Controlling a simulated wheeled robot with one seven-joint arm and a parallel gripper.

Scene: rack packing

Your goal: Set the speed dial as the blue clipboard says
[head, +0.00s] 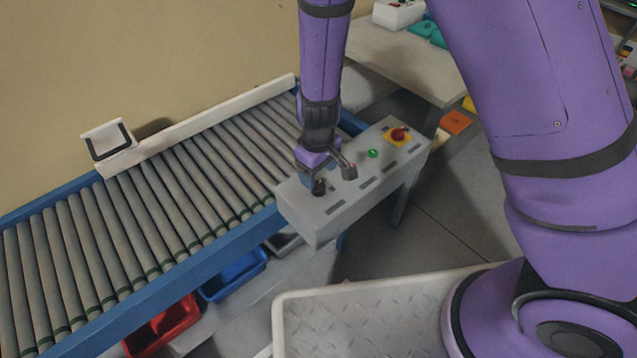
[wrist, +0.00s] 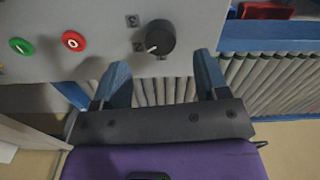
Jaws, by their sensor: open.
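The speed dial (wrist: 160,37) is a round black knob on the grey control box. In the head view the dial (head: 319,187) is at the box's near left end. My gripper (wrist: 160,77) is open and empty, its two blue fingers apart, with the dial just beyond the gap between them. In the head view my gripper (head: 331,172) is low over the dial end. I cannot make out a blue clipboard in either view.
The control box (head: 333,211) also carries a green button (head: 373,153) and a red stop button (head: 398,134) on yellow. A roller conveyor (head: 165,208) runs to the left. Red (head: 165,325) and blue (head: 235,275) bins sit below it.

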